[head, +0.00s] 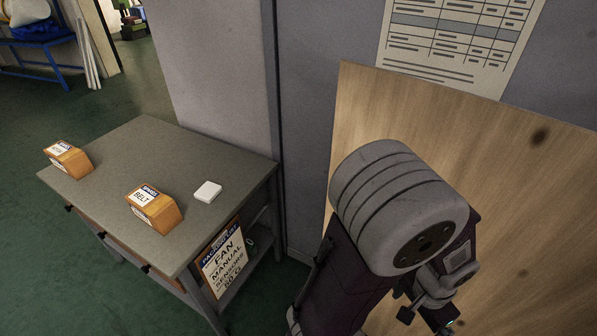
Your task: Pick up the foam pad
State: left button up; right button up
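The foam pad, as far as I can tell, is the small white block with rounded corners (208,192). It lies flat on the grey table top near its right edge, in the head view, and nothing touches it. My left gripper is not in view. One of my arms fills the lower right, and a small metal part beyond its large grey joint may be my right gripper (432,300). It is well to the right of the pad and partly hidden, so its fingers cannot be made out.
The grey table (165,160) also holds an orange box labelled BELT (155,208), left of the pad, and another orange box (68,159) at the far left. A packing list sign (223,258) is on the table's side. A wooden panel (450,130) stands behind my arm.

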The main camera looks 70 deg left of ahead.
aim_at(207, 192)
jog(key=u, duration=3.2)
jog(key=i+l+u, duration=0.45)
jog(key=l+u, duration=0.25)
jog(key=i+l+u, duration=0.15)
jog(key=l+u, duration=0.2)
